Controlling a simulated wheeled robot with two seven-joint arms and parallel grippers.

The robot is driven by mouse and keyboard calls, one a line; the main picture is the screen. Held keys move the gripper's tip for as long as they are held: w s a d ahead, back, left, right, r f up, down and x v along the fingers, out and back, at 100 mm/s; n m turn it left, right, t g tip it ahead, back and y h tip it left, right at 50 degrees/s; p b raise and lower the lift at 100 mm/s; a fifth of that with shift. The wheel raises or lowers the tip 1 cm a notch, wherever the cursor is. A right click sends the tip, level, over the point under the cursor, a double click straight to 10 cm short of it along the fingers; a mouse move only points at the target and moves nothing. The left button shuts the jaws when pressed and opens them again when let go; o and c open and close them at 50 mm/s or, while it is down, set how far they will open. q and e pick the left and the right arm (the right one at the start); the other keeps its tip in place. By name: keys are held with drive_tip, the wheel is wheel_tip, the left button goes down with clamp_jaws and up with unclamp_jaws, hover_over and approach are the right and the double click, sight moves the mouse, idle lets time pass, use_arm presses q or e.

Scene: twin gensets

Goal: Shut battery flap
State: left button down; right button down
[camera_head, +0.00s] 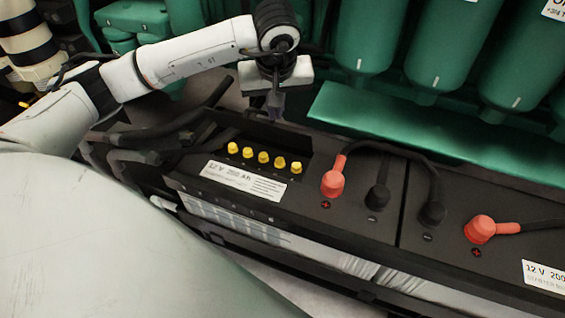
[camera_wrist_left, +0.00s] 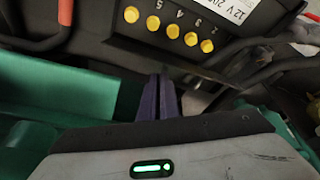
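The left battery (camera_head: 340,215) is black, with a row of several yellow caps (camera_head: 263,158) uncovered in a recess behind its white label. The battery flap (camera_head: 250,128) appears as a dark panel standing up along the back of this recess, so it looks open. In the left wrist view the caps (camera_wrist_left: 171,31) are at the top, with the dark flap (camera_wrist_left: 150,55) edge below them. My left gripper (camera_head: 275,112) points down just behind the flap. Its fingers (camera_wrist_left: 158,98) are together with nothing visible between them. Whether they touch the flap is unclear. My right gripper is out of view.
Red terminal (camera_head: 333,184) and black terminal (camera_head: 377,197) with cables rise to the right of the caps. A second battery (camera_head: 480,265) adjoins on the right. Green engine parts (camera_head: 440,140) stand close behind. Dark cables (camera_head: 150,140) lie at the left.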

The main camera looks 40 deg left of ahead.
use_arm(q)
drive_tip(key=shift+s+d+f+g, duration=0.15)
drive_tip(key=shift+s+f, duration=0.3)
drive_tip(key=shift+s, duration=0.2)
drive_tip(key=shift+s+d+f+g, duration=0.15)
drive_tip(key=shift+s+f, duration=0.25)
drive_tip(key=shift+s, duration=0.2)
drive_tip(key=s+r+p, duration=0.3)
drive_tip(key=s+r, duration=0.1)
drive_tip(key=r, duration=0.1)
drive_tip(key=shift+s+d+p, duration=0.15)
drive_tip(key=shift+d+p, duration=0.2)
drive_tip(key=shift+d, duration=0.1)
drive_tip(key=shift+r, duration=0.1)
